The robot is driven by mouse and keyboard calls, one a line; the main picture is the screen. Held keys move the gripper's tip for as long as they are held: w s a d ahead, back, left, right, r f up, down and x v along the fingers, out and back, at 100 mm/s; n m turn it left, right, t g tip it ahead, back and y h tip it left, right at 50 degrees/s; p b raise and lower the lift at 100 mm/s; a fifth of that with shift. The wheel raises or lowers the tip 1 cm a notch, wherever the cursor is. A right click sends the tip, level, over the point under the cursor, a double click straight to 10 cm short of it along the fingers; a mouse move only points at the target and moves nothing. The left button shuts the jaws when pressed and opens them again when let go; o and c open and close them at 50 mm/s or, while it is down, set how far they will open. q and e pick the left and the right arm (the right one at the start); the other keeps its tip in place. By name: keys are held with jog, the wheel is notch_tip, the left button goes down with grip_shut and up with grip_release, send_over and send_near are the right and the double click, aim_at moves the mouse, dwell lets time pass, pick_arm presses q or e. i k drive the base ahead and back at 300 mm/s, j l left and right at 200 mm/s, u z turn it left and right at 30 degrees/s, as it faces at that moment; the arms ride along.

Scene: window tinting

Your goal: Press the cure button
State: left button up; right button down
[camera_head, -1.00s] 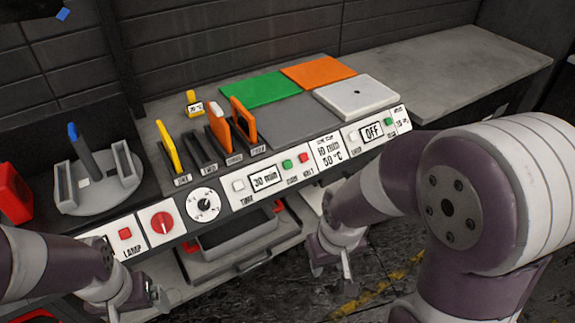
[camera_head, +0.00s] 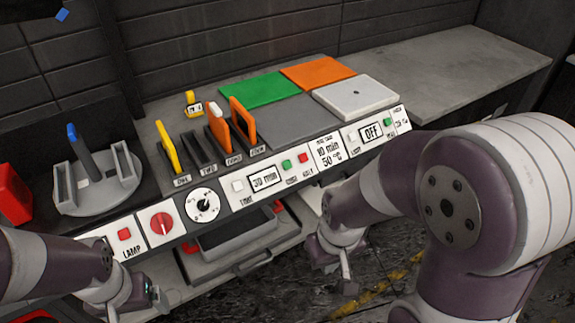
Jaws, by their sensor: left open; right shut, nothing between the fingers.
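The control panel (camera_head: 210,207) runs along the bench front. A green button (camera_head: 286,164) sits right of the "30 min" display (camera_head: 264,180), with a red button (camera_head: 303,158) beside it. The small labels under them are blurred; the green one seems to read CURE. My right gripper (camera_head: 345,284) is shut and empty, hanging below and in front of the panel, to the right of the green button and apart from it. My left gripper (camera_head: 158,299) is open and empty, low in front of the panel's lamp end.
Slots on the bench hold a yellow tool (camera_head: 168,147) and orange tools (camera_head: 242,123). Green (camera_head: 260,89) and orange (camera_head: 317,73) mats and a white plate (camera_head: 357,96) lie behind. A second green button (camera_head: 390,134) is by the OFF display (camera_head: 371,131).

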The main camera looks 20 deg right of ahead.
aim_at(286, 164)
jog(key=i+j+z, duration=0.15)
jog(key=z, duration=0.25)
jog(key=i+j+z, duration=0.3)
jog(key=z, duration=0.15)
jog(key=i+j+z, duration=0.2)
jog(key=j+z, duration=0.2)
jog(key=l, duration=0.05)
